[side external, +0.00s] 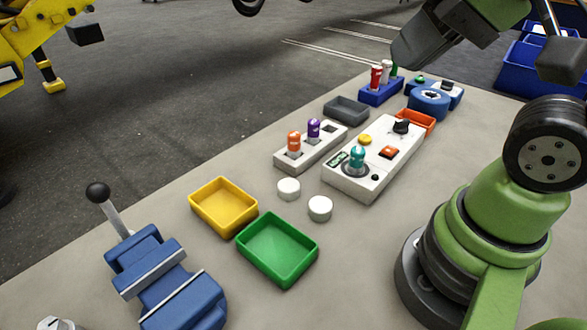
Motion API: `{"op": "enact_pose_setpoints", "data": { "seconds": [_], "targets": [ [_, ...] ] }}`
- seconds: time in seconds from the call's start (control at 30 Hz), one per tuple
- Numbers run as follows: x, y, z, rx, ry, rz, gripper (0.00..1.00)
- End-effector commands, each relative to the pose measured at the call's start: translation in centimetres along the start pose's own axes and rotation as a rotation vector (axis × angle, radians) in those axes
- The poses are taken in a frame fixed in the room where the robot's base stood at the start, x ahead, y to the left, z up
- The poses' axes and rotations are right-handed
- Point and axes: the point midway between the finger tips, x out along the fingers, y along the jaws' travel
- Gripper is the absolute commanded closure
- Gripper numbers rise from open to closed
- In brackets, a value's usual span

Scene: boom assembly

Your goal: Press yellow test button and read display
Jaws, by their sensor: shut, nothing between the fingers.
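The yellow test button (365,139) is a round cap on the white tester box (345,187) at the middle right of the table. The small display (337,159) on the box's near left corner shows green characters, too small to read. A teal cylinder (357,156) stands upright in the round socket beside the display. The box also has a red-orange switch (388,152) and a black knob (401,127). My gripper (406,58) is the dark end at the top right, raised above the table and apart from the button. Its fingers are shut and empty, and hard to tell apart.
Left of the tester, a white rack (280,160) holds an orange and a purple cylinder. Two white discs (320,208), a yellow tray (197,198), a green tray (270,277) and a blue vise (160,262) stand nearer. A blue rack (371,100) stands behind.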

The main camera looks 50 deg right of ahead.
Motion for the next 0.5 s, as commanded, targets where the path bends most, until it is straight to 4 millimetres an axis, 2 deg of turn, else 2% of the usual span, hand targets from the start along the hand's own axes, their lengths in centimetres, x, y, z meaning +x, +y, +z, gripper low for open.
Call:
{"op": "enact_pose_setpoints", "data": {
  "seconds": [0.13,0.5],
  "targets": [
    [-0.31,-0.25,0.55,-0.064,0.011,-0.028,1.0],
    [-0.3,-0.24,0.49,-0.064,0.011,-0.026,1.0]
  ]
}}
